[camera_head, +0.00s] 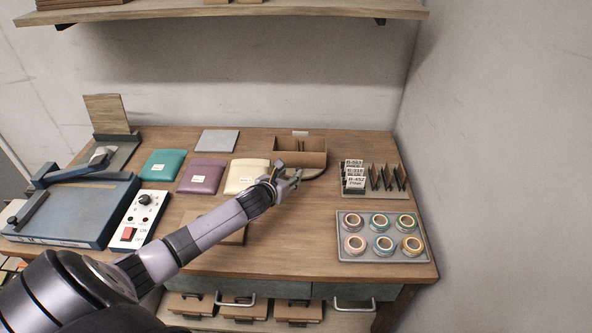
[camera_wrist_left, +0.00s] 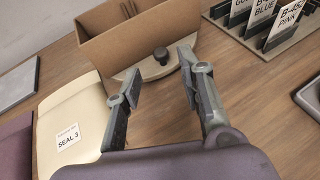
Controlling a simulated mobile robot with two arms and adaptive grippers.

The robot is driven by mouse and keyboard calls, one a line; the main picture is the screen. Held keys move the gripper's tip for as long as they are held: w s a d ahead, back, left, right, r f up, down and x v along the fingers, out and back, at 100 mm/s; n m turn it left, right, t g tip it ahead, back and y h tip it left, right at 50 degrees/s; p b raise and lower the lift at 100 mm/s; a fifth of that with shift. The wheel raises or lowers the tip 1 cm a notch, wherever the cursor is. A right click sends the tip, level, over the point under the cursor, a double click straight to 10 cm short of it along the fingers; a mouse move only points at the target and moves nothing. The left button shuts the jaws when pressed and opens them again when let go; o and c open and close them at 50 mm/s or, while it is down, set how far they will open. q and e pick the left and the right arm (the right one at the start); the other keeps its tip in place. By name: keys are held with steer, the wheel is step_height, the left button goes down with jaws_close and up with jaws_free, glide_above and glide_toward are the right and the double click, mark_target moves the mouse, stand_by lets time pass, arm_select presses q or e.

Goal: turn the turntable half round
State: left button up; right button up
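The turntable shows as a pale round disc edge (camera_head: 314,174) under a brown divided box (camera_head: 312,159) at the back of the desk. In the left wrist view the disc (camera_wrist_left: 148,72) carries a dark knob (camera_wrist_left: 161,56) near its front edge, beside the box (camera_wrist_left: 135,42). My left gripper (camera_head: 289,174) is at the disc's front left. In the left wrist view its two fingers (camera_wrist_left: 160,64) are spread, with the knob appearing between the tips; I cannot tell whether either touches it. The box hides most of the disc. My right gripper is not in view.
A cream pouch labelled SEAL 3 (camera_wrist_left: 72,122) lies left of the gripper. Purple (camera_head: 201,177) and teal (camera_head: 160,165) pouches lie farther left. A card rack (camera_head: 372,180) and a tape tray (camera_head: 382,237) stand right. A shelf (camera_head: 220,12) hangs above. Bare desk (camera_head: 300,225) lies in front.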

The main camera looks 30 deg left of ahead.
mark_target(298, 169)
arm_select(q)
steer(key=shift+x, duration=2.9)
jaws_close()
